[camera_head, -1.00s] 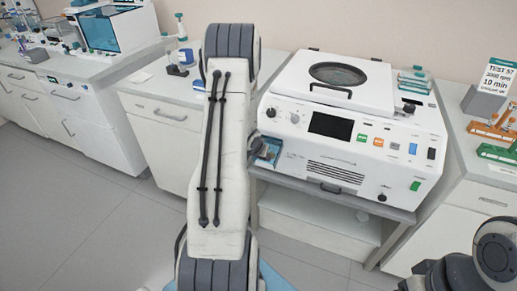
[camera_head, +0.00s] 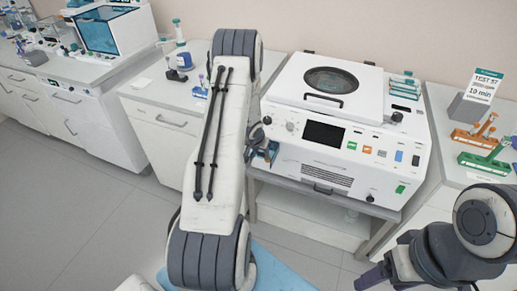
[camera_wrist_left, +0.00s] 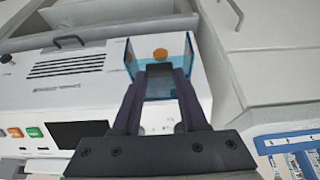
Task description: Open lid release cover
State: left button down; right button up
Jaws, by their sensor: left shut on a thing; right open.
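The white centrifuge (camera_head: 345,150) has its round-windowed lid (camera_head: 325,85) down. The clear blue release cover (camera_head: 273,151) sticks out at the left end of its front. In the left wrist view the cover (camera_wrist_left: 184,48) surrounds an orange button (camera_wrist_left: 160,54). My left gripper (camera_head: 259,137), partly hidden by my arm in the head view, is at the cover. In the left wrist view its fingers (camera_wrist_left: 160,78) are closed together on the cover's near edge. The cover's hinge angle is hard to tell. My right gripper (camera_head: 372,278) is open and low at the right, away from the centrifuge.
A benchtop (camera_head: 170,95) with small lab items lies to the left. The floor in front (camera_head: 95,215) is clear.

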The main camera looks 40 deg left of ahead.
pick_arm(q)
jog(key=shift+w+a+r+p, duration=0.15)
jog(key=shift+w+r+p, duration=0.55)
jog(key=shift+w+r, duration=0.1)
jog(key=shift+f, duration=0.1)
jog(key=shift+c, duration=2.2)
grip_release()
jog(key=shift+f, duration=0.1)
jog(key=shift+s, duration=0.1)
jog(key=shift+s, duration=0.1)
jog(key=p+v, duration=0.1)
jog(key=v, duration=0.9)
